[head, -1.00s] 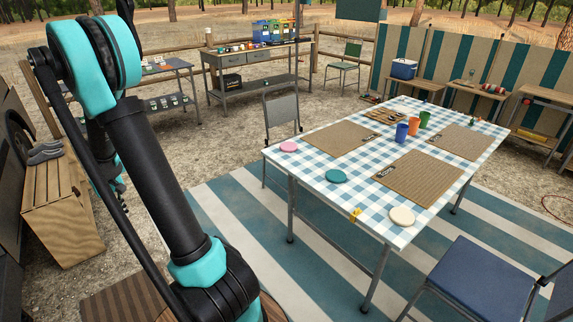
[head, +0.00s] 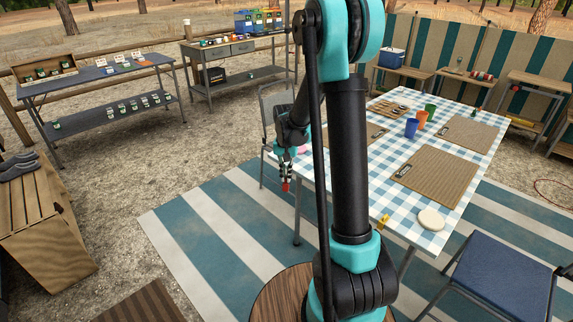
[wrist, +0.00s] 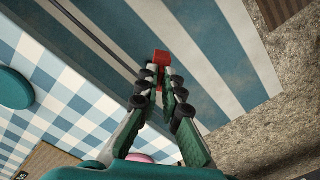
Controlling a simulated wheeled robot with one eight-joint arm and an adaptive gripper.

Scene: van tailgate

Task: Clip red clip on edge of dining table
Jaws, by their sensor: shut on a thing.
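My gripper (head: 286,178) is shut on the red clip (head: 285,187) and holds it pointing down, beside the left edge of the dining table (head: 387,165). In the wrist view the red clip (wrist: 162,57) sits between the fingertips of my gripper (wrist: 163,76). The blue-and-white checked table edge (wrist: 75,85) lies to the left there, and the clip is seen over the striped mat, apart from the table. A yellow clip (head: 383,221) is on the table's near edge. My arm hides part of the table in the head view.
The table bears placemats (head: 450,178), cups (head: 411,128) and a cream disc (head: 431,219). A teal disc (wrist: 14,88) and a pink disc (wrist: 138,157) lie near its edge. A blue chair (head: 500,280) stands at the near right, a grey chair (head: 275,103) behind my gripper. The striped mat is clear at left.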

